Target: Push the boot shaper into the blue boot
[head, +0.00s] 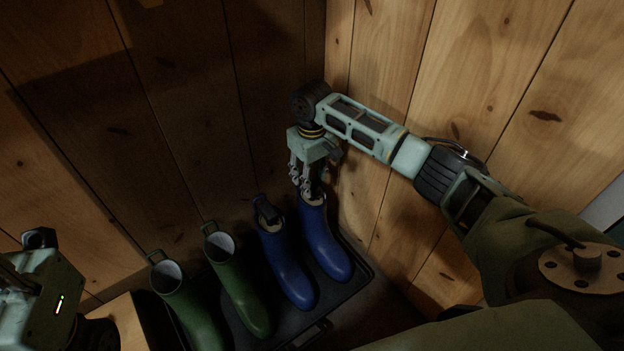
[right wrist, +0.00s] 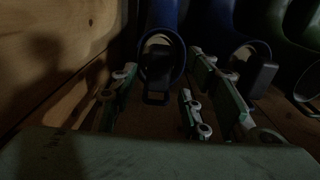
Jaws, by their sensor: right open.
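Two blue boots stand side by side, the right one (head: 322,242) near the plank wall and the left one (head: 287,268) beside it. A black boot shaper (right wrist: 158,68) shows at the mouth of the right blue boot (right wrist: 160,14); how deep it sits I cannot tell. A similar black shaper (head: 267,210) is at the mouth of the left blue boot. My right gripper (head: 308,188) is open, pointing down just above the right blue boot. In the right wrist view its fingers stand on either side of the shaper; contact is unclear. My left gripper's fingers do not show.
Two green boots (head: 240,290) (head: 190,311) stand to the left. All the boots stand on a dark tray (head: 362,275). Plank walls (head: 400,90) meet in the corner close behind and right of my right gripper. A light wooden block (head: 125,322) is at lower left.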

